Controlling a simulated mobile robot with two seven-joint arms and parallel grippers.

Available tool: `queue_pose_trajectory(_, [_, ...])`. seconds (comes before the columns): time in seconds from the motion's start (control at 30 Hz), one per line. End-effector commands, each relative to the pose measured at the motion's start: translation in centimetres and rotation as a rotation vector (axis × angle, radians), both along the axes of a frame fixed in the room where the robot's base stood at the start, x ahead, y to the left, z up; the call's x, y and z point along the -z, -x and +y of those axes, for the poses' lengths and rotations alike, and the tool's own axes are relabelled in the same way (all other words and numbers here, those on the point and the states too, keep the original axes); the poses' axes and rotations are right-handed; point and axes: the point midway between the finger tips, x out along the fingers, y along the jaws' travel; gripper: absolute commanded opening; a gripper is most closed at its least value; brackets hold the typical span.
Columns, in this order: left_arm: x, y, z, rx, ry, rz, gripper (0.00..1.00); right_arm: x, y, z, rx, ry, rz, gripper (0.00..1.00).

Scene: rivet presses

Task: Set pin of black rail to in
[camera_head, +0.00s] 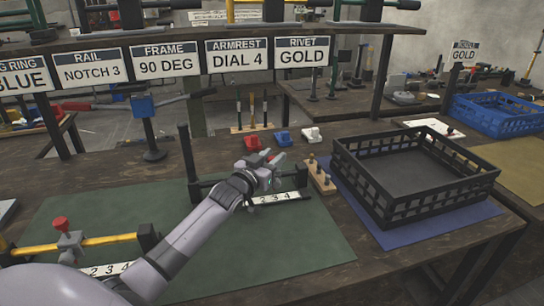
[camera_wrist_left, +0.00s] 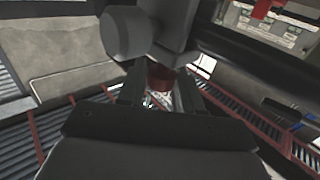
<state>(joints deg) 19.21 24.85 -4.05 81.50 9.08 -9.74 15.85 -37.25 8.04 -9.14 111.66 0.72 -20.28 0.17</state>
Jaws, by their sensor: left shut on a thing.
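The black rail (camera_head: 215,184) runs across the green mat, with a tall black post at its left end and a numbered strip (camera_head: 280,198) along its front. My left gripper (camera_head: 268,170) is over its right half and hides the slider and pin there from the head view. In the left wrist view a dark red knob (camera_wrist_left: 160,78) sits between my left fingertips (camera_wrist_left: 160,92); the gripper is shut on it, and it looks like the pin's knob. How deep the pin sits is hidden. My right gripper is not in view.
A yellow rail (camera_head: 105,241) with a red-knobbed slider (camera_head: 68,236) lies at the left. Red, blue and white pieces (camera_head: 282,138) stand behind the black rail. A wooden peg block (camera_head: 319,178) and a black crate (camera_head: 410,205) are to the right. The front of the green mat (camera_head: 280,245) is clear.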

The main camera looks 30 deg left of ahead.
Motion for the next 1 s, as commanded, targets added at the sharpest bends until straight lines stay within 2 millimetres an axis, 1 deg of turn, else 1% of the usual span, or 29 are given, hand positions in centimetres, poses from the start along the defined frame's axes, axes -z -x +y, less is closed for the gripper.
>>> queue_pose_trajectory(0.03, [0.5, 0.1, 0.0, 0.000, 0.001, 0.012, 0.00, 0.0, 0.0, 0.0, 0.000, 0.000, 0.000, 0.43])
queue_pose_trajectory(0.1, [0.5, 0.1, 0.0, 0.000, 0.001, 0.013, 0.00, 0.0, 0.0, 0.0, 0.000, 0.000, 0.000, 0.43])
queue_pose_trajectory(0.13, [0.6, 0.1, 0.0, 0.000, 0.001, 0.014, 0.38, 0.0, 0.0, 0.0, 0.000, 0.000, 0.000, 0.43])
queue_pose_trajectory(0.17, [0.6, 0.1, -0.1, 0.000, 0.001, 0.014, 0.47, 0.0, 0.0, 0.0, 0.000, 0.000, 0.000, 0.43])
queue_pose_trajectory(0.2, [0.6, 0.1, -0.1, 0.000, 0.001, 0.014, 0.55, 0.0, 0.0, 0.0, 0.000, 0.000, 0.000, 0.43])
queue_pose_trajectory(0.57, [0.3, 0.3, 0.0, 0.000, 0.000, 0.009, 0.55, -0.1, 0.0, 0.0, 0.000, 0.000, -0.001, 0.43])
queue_pose_trajectory(0.67, [0.4, 1.1, -0.1, 0.000, 0.001, 0.011, 0.55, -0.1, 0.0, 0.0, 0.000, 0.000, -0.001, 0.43])
queue_pose_trajectory(1.0, [0.5, 5.4, -0.3, 0.000, 0.001, 0.013, 0.55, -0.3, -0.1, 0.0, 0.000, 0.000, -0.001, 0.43])
